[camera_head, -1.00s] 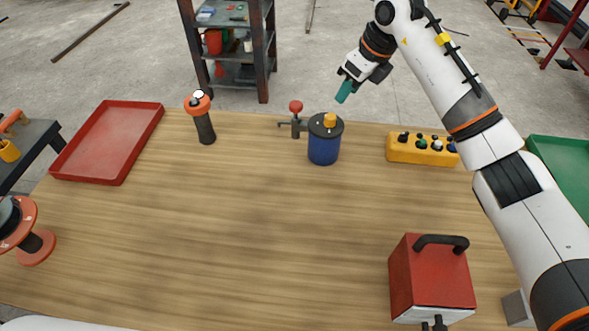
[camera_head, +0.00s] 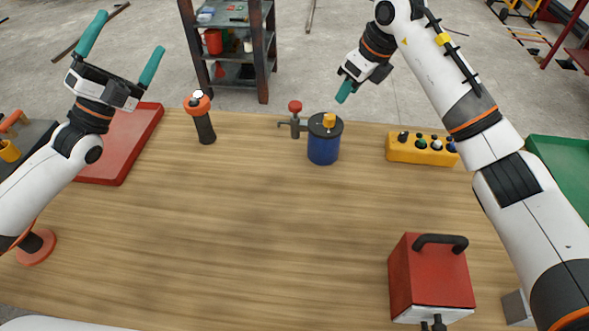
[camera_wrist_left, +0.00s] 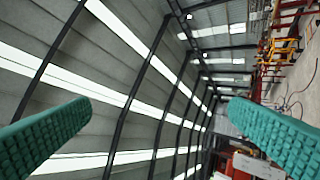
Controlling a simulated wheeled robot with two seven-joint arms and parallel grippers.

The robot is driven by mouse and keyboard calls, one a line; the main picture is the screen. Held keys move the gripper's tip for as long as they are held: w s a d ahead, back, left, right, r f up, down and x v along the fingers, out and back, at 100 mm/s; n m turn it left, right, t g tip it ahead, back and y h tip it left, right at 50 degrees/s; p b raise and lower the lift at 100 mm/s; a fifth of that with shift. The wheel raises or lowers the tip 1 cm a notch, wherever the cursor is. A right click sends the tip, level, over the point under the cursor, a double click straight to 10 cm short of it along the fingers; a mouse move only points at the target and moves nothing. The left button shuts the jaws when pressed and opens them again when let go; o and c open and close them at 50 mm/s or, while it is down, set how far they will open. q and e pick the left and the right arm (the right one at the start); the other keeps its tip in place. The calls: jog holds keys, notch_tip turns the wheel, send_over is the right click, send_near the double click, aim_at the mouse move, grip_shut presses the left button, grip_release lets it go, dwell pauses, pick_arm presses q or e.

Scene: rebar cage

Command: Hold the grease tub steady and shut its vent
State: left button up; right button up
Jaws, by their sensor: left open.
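The grease tub (camera_head: 323,148) is a blue cylinder with a dark lid, standing upright near the back edge of the table. A yellow-orange knob (camera_head: 329,120) sits on its lid; I cannot tell whether the vent is open. My left gripper (camera_head: 122,42) is open and empty, raised over the red tray at the left, well apart from the tub. The left wrist view shows its two green fingers spread wide (camera_wrist_left: 160,125), pointing at the roof and far hall. My right gripper (camera_head: 345,91) is above and behind the tub, apart from it; only one green finger shows clearly.
A small red-knobbed valve (camera_head: 295,121) stands just left of the tub. An orange-topped black torch (camera_head: 204,125) is further left. A yellow button box (camera_head: 421,149) is right. A red box (camera_head: 432,277) stands front right. The table's middle is clear.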

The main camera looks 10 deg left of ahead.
pick_arm(q)
jog(key=w+d+f+n+y, duration=0.2)
jog(key=w+f+n+y, duration=0.25)
jog(key=f+n, duration=0.45)
jog(key=n+g, duration=0.6)
jog(key=n, duration=0.4)
send_near(324, 144)
jog(key=w+f, duration=0.1)
jog(key=w+a+f, duration=0.1)
jog(key=w+f, duration=0.1)
jog(key=f, duration=0.1)
jog(key=shift+a, duration=0.3)
jog(key=shift+d+f, duration=0.2)
jog(key=shift+d, duration=0.15)
jog(key=shift+w+d, duration=0.2)
jog(key=shift+w, duration=0.1)
jog(key=x, duration=1.1)
jog(key=shift+d, duration=0.1)
